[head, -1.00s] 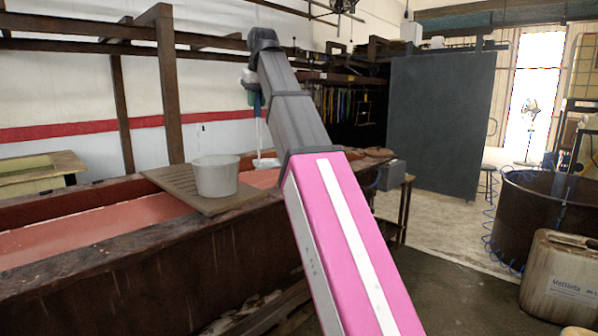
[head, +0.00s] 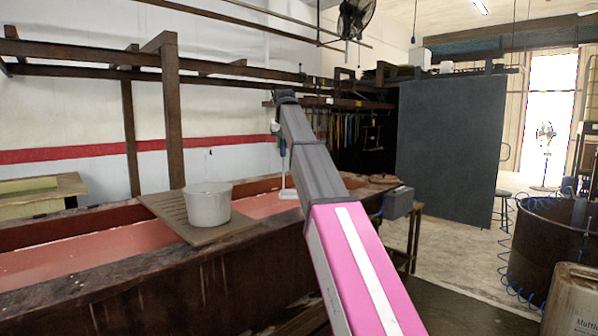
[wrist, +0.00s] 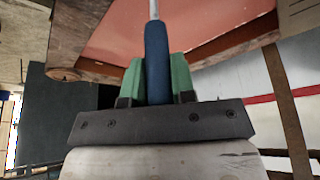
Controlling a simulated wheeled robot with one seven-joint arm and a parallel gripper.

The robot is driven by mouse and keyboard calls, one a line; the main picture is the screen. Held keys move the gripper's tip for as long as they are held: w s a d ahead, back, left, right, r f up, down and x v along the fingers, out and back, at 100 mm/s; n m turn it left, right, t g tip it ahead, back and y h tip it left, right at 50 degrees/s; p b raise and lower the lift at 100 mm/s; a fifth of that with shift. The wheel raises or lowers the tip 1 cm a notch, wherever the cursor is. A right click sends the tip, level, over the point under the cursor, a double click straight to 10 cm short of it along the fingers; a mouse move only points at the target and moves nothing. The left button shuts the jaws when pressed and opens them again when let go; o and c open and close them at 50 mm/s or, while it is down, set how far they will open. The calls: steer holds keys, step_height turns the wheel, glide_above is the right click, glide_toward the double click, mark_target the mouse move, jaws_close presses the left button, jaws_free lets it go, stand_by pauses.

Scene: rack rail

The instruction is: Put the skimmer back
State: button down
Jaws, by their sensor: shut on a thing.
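My gripper (wrist: 158,82) has green fingers shut on the blue handle (wrist: 157,55) of the skimmer. In the head view the gripper (head: 276,128) is small and far off, at the end of my outstretched arm. The skimmer's blue handle (head: 282,147) shows just below it. The skimmer hangs roughly upright, with a thin pale shaft and a pale flat end (head: 288,193) in front of or over the red trough; I cannot tell its height. In the wrist view the shaft runs out of the top edge, so the far end is hidden there.
A brown rail (head: 330,103) with several hanging things stands at the back, right of my gripper. A white bucket (head: 207,206) sits on a slatted board (head: 165,212) across the trough (head: 60,262). A dark panel (head: 450,150) stands right of the rail.

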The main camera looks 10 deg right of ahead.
steer(key=w+d+f, duration=0.2)
steer(key=d+f, duration=0.3)
steer(key=f, duration=0.2)
steer(key=shift+w+d+f, duration=0.4)
steer(key=shift+f, duration=0.1)
steer(key=c, duration=0.9)
jaws_free()
steer(key=shift+c, duration=0.2)
steer(key=v, duration=1.2)
